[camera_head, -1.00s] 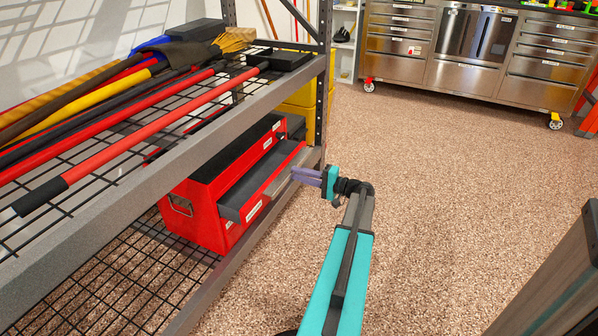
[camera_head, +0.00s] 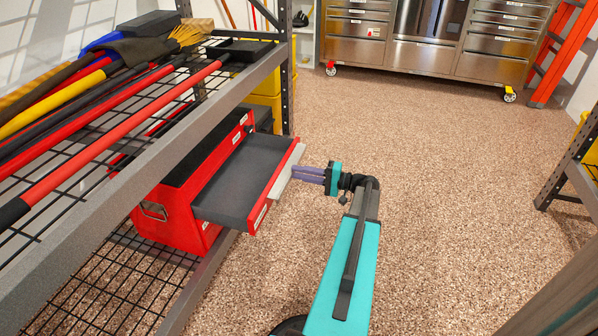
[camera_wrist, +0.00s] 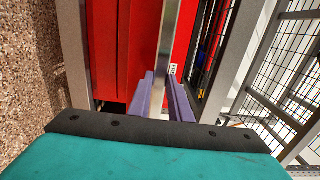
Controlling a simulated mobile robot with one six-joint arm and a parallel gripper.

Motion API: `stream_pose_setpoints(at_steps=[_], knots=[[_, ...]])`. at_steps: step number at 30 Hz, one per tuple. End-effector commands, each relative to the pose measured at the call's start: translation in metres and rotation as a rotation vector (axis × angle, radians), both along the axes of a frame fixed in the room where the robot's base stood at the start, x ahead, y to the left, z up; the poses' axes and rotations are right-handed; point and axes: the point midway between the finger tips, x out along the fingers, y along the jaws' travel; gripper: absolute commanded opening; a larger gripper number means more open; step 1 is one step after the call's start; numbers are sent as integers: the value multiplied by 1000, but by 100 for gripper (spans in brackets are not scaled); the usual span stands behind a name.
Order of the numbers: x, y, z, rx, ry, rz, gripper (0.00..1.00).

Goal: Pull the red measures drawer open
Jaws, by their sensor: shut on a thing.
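The red toolbox (camera_head: 176,212) sits on the lower wire shelf in the head view. Its upper drawer (camera_head: 243,170) stands far out of the box, with a grey, empty-looking tray and a red front. My gripper (camera_head: 298,173) is shut on the pale metal handle strip (camera_head: 284,181) along the drawer front. In the wrist view the purple fingers (camera_wrist: 162,95) lie on both sides of the metal strip (camera_wrist: 174,50). A small white label (camera_wrist: 173,68) shows beside them, too small to read. The label's wording on the drawer front cannot be read in the head view either.
A grey shelf beam (camera_head: 150,180) runs above the toolbox, and long-handled tools (camera_head: 100,130) lie on the upper shelf. Speckled floor (camera_head: 420,150) is clear to the right. A steel toolchest (camera_head: 430,45) stands at the back, and another shelf post (camera_head: 570,160) at right.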

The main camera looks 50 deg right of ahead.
Motion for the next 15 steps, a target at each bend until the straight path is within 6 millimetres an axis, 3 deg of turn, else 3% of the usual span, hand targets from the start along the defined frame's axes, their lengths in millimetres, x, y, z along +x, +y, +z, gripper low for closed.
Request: stream_pose_setpoints(at_steps=[1, 10, 11, 13, 15], knots=[[2, -7, 3, -1, -5, -21, 0], [9, 0, 3, -2, -5, -8, 0], [9, 1, 3, -2, -5, -7, 21], [10, 2, 2, -2, -4, -4, 33], [11, 4, 2, -2, -3, -1, 37]])
